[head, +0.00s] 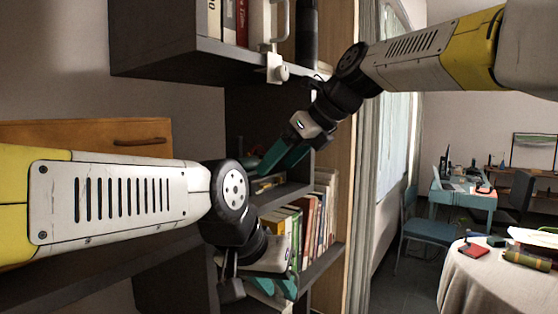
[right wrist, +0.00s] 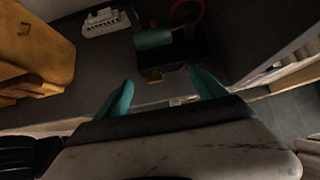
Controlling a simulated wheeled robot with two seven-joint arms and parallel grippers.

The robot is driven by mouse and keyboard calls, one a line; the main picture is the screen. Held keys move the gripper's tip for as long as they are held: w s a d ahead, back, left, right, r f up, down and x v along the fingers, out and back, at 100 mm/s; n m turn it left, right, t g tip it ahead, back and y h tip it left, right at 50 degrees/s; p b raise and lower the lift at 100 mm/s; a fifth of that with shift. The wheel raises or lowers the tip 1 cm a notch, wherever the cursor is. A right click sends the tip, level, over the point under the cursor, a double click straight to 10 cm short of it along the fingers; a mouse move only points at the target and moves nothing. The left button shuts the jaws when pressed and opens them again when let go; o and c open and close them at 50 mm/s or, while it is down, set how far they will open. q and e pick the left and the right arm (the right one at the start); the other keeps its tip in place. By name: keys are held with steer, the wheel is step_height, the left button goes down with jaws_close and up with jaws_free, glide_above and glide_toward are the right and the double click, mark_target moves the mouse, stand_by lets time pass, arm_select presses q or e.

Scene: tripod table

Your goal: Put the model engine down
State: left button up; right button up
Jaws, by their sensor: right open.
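The model engine (right wrist: 160,42), dark with a green cylinder and a red wheel, rests on a dark shelf surface in the right wrist view. My right gripper (right wrist: 163,92) is open, its two teal fingers apart on the near side of the engine, with nothing seen between them. In the head view my right gripper (head: 285,158) reaches into the shelf unit's middle compartment, and the engine there is mostly hidden. My left gripper (head: 275,288) is lower, in front of the book row, with its teal fingers apart and no object seen in them.
A white model-like object (right wrist: 107,22) stands left of the engine. Books (head: 300,225) fill the compartment below. An upper shelf (head: 190,62) overhangs at left, and a wooden drawer front (head: 100,132) is behind my left arm. A round table (head: 470,285) stands at right.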

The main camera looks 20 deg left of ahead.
steer(key=s+d+f+n+t+h, duration=0.1)
steer(key=s+d+f+n, duration=0.15)
steer(key=d, duration=0.45)
steer(key=s+d+f+n+h, duration=0.1)
steer(key=d+f+n, duration=0.25)
steer(key=d, duration=0.25)
steer(key=s+d+f+n+t+h, duration=0.1)
steer(key=s+d+f+n, duration=0.1)
steer(key=d+n, duration=0.35)
steer(key=s+d+f+n+t+h, duration=0.1)
steer(key=s+d+f+n+h, duration=0.2)
steer(key=s+d+f+n, duration=0.6)
steer(key=d+f+n, duration=0.2)
steer(key=d+f, duration=0.1)
steer(key=d, duration=0.1)
steer(key=shift+d, duration=0.15)
steer(key=shift+r, duration=0.1)
